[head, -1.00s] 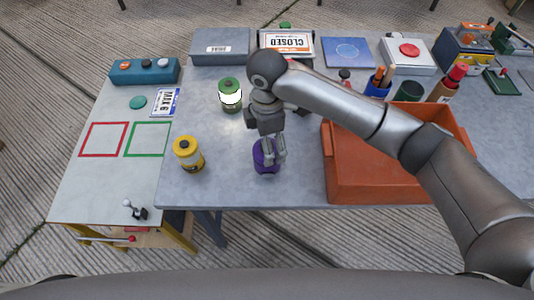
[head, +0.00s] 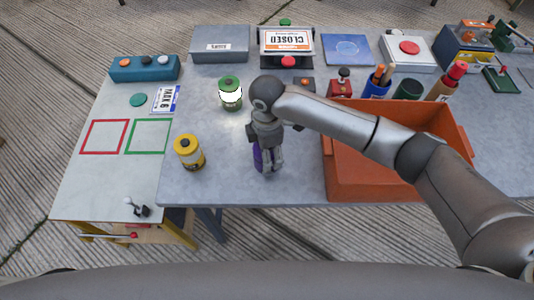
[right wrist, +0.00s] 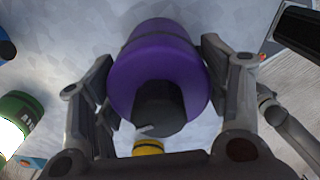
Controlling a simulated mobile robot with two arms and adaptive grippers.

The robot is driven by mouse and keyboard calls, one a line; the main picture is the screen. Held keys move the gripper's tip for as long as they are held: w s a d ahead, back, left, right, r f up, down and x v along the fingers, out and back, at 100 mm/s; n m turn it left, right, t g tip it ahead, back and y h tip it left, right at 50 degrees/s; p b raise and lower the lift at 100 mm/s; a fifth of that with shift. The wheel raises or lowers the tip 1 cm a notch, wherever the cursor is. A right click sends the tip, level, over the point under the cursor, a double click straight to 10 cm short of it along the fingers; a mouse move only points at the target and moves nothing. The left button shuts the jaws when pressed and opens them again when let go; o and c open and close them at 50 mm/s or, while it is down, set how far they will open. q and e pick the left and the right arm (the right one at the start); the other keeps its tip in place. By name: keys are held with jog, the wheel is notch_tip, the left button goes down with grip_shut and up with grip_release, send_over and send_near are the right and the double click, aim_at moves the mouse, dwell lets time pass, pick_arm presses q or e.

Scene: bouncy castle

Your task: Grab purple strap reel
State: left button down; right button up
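The purple strap reel (right wrist: 160,60) fills the middle of the right wrist view, with a dark grey recess in its near side. In the head view only parts of the reel (head: 259,160) show behind my right gripper (head: 268,167). In the right wrist view one finger of my right gripper (right wrist: 158,75) lies along each side of the reel, very close to it. Whether both fingers press on it cannot be told. The reel appears to be at the table top. My left gripper is not in view.
A yellow container (head: 189,152) stands left of the reel and a green one (head: 230,93) behind it. An orange crate (head: 362,185) is close on the right, under my right arm. The grey table (head: 225,185) is bare in front.

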jog(key=c, duration=0.7)
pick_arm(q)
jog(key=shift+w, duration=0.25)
pick_arm(e)
jog(key=shift+c, duration=0.2)
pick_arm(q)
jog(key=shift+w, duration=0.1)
pick_arm(e)
jog(key=shift+w+r, duration=0.1)
jog(key=shift+r, duration=0.05)
